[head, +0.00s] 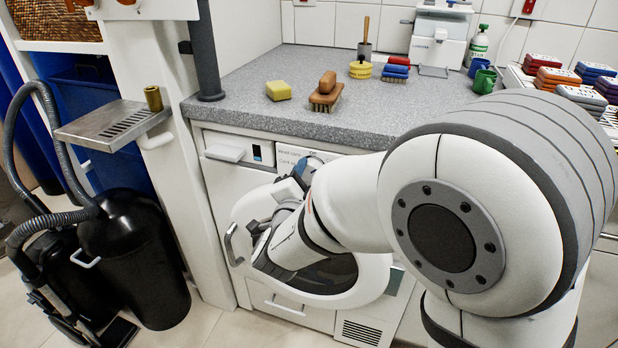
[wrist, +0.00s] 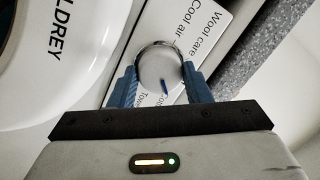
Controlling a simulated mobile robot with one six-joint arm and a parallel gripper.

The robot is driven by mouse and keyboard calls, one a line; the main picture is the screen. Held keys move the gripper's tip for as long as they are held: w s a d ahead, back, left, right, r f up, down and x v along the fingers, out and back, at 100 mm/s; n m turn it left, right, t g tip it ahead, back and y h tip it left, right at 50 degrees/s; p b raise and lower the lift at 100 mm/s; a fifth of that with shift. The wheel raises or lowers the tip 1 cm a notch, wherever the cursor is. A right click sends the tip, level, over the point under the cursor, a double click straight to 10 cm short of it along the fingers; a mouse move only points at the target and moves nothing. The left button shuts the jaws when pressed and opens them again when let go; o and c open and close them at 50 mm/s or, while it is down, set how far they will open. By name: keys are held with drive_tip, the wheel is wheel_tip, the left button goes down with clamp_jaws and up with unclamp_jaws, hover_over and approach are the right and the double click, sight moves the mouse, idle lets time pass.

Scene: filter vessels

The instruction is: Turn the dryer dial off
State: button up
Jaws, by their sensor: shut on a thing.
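The dryer dial (wrist: 158,72) is a round silver knob with a small blue pointer mark, seen in the wrist view on the white label panel. My gripper (wrist: 160,82) has one blue finger on each side of the dial and is shut on it. The pointer mark lies at the dial's lower side in the wrist view, towards partly hidden label words. The dryer (head: 225,185) shows in the head view under the grey counter, its round door partly behind my arm.
A black vacuum cleaner (head: 135,255) stands on the floor at left, below a metal drip shelf (head: 112,125).

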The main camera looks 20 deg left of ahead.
drive_tip(key=shift+d, duration=0.15)
drive_tip(key=shift+c, duration=1.2)
drive_tip(key=n+p, duration=0.3)
drive_tip(key=shift+r, duration=0.2)
drive_tip(key=n+p, duration=0.2)
drive_tip(key=n, duration=0.1)
drive_tip(key=shift+g+p, duration=0.4)
drive_tip(key=shift+f+n+h+p, duration=0.1)
drive_tip(key=shift+n+h+p, duration=0.2)
drive_tip(key=shift+n+p, duration=0.75)
drive_tip(key=shift+n, duration=0.25)
